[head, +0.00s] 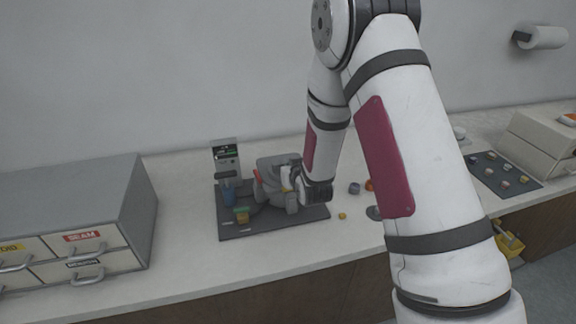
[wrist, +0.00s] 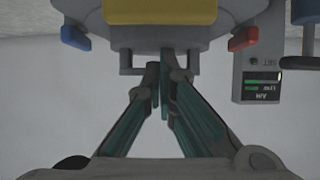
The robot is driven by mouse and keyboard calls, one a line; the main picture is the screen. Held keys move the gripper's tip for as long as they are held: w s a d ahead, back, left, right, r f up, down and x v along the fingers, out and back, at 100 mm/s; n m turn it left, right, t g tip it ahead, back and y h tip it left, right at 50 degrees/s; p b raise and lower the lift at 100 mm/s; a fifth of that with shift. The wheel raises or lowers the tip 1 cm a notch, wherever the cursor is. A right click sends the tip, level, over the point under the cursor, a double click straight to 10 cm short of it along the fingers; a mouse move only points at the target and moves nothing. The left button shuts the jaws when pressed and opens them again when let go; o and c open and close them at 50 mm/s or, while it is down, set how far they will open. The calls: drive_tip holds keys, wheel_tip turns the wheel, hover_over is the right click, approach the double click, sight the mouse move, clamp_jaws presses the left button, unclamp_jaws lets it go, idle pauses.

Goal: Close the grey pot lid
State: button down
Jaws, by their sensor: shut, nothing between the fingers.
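The grey pot lid (head: 275,163) is on the press on the dark base plate (head: 240,222), partly hidden behind my wrist. It looks raised and tilted in the head view. In the wrist view the lid's grey underside or edge (wrist: 225,40) fills the top, with a bar-like handle (wrist: 126,62) below it. My gripper (wrist: 160,72) is shut and empty, its fingertips right at the handle. Whether they touch it I cannot tell. In the head view the fingers are mostly hidden near the pot.
A control box with a small display (head: 226,160) stands behind the press; it also shows in the wrist view (wrist: 262,82). Grey drawers (head: 75,215) stand left; a dark tray (head: 500,172) lies right.

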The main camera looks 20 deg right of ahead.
idle(0.4)
drive_tip(key=s+r+g, duration=0.4)
drive_tip(key=s+r, duration=1.5)
drive_tip(key=s, duration=0.1)
drive_tip(key=s+r+g, duration=0.1)
drive_tip(key=s+r, duration=0.2)
drive_tip(key=s, duration=0.6)
drive_tip(key=s+r+g, duration=0.2)
drive_tip(key=s+r, duration=0.2)
drive_tip(key=s, duration=0.5)
drive_tip(key=shift+s+d, duration=0.3)
drive_tip(key=shift+s, duration=0.05)
drive_tip(key=shift+r, duration=0.1)
